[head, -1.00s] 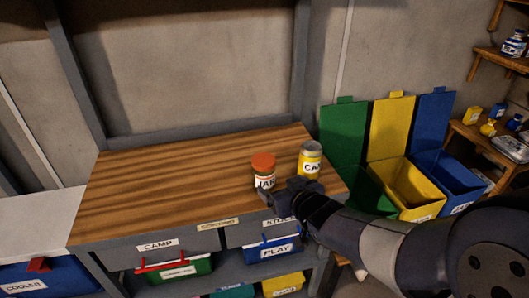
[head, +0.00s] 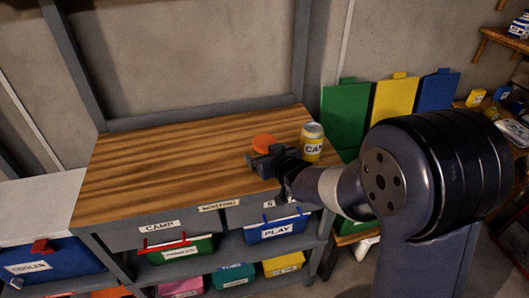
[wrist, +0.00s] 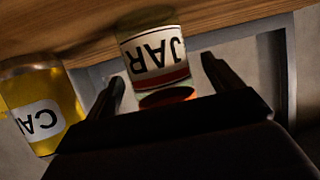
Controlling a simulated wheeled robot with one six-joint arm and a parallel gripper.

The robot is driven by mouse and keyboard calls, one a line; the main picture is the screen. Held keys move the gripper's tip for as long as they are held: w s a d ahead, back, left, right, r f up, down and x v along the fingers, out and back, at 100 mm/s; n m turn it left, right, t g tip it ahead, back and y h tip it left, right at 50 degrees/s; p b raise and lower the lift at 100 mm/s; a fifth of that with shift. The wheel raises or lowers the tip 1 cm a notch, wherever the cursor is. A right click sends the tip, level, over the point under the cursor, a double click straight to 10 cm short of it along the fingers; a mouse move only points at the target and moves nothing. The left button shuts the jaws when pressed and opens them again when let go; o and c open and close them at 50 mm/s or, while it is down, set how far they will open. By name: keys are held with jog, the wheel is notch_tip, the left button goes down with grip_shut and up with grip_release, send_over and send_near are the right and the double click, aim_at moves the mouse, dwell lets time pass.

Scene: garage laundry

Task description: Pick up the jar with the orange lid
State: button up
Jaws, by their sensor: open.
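The jar shows in the head view as an orange lid (head: 264,143) near the right end of the wooden workbench; my gripper hides its body. In the wrist view the jar (wrist: 154,52) appears upside down, with a white JAR label and part of the orange lid (wrist: 167,96) low between the fingers. My gripper (head: 258,164) is open in front of the jar. In the wrist view its two fingers (wrist: 162,82) stand on either side of the jar's lid end, with gaps visible. Whether the fingers reach past the jar's body cannot be told.
A yellow can (head: 312,142) stands just right of the jar, close to my gripper; it also shows in the wrist view (wrist: 40,98). The wooden workbench top (head: 170,165) is clear to the left.

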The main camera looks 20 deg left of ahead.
jog(key=shift+x, duration=0.9)
jog(key=shift+c, duration=0.6)
jog(key=c, duration=1.1)
